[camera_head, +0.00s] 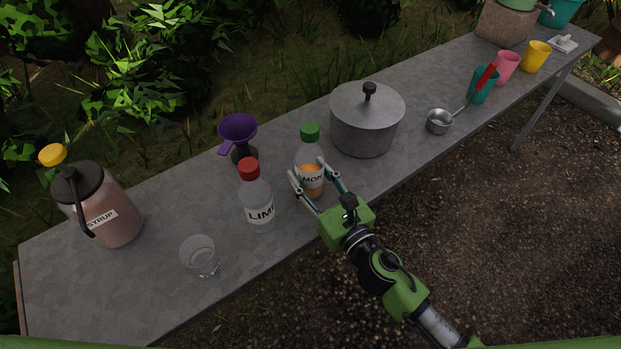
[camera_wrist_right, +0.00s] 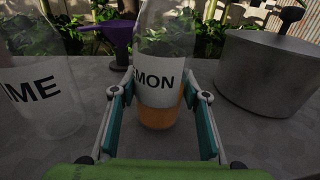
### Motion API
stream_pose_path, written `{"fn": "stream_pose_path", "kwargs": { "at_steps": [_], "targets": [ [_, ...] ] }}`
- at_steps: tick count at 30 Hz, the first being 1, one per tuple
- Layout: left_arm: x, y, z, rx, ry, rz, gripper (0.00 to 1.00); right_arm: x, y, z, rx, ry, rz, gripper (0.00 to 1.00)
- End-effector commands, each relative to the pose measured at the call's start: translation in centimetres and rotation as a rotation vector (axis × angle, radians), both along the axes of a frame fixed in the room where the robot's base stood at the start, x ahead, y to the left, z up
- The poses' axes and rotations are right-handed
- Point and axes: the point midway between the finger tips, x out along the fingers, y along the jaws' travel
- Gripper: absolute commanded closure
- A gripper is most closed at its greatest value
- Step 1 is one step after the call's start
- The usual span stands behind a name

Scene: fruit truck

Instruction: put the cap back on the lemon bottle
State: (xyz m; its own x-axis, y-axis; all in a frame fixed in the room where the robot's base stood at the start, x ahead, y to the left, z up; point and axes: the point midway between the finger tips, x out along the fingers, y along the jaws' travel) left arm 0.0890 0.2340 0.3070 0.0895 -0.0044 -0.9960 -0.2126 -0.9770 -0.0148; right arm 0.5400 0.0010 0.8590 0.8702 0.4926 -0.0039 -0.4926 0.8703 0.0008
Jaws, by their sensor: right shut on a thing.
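The lemon bottle (camera_head: 310,170) stands upright on the grey table with orange liquid in its lower part. A green cap (camera_head: 309,131) sits on top of its neck; whether it is screwed tight I cannot tell. My right gripper (camera_head: 313,178) is shut on the lemon bottle, one finger on each side at the label's height. The wrist view shows the bottle (camera_wrist_right: 160,75) between the fingers (camera_wrist_right: 160,98), with its top out of frame. My left gripper is not in view.
The lime bottle (camera_head: 257,200) with a red cap stands close left. A purple funnel (camera_head: 237,130) is behind it, and a lidded grey pot (camera_head: 366,125) stands right. A clear glass (camera_head: 198,256) and syrup jug (camera_head: 106,212) are further left. The table's (camera_head: 130,290) front left is clear.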

Motion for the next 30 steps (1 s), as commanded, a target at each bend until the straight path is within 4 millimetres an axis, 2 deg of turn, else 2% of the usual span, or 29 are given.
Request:
{"fn": "stream_pose_path", "kwargs": {
  "at_steps": [14,15,16,30],
  "targets": [
    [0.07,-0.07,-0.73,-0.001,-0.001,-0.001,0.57,0.03,0.0,-0.88,0.001,-0.004,0.001,1.0],
    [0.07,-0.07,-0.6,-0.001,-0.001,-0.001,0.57,0.02,-0.01,-0.83,0.0,-0.002,0.001,0.51],
    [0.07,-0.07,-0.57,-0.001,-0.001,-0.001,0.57,0.01,-0.02,-0.8,0.0,-0.002,0.001,0.43],
    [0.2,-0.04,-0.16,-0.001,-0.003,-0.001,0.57,0.08,-0.14,-0.42,0.0,-0.001,0.001,0.41]
  ]
}}
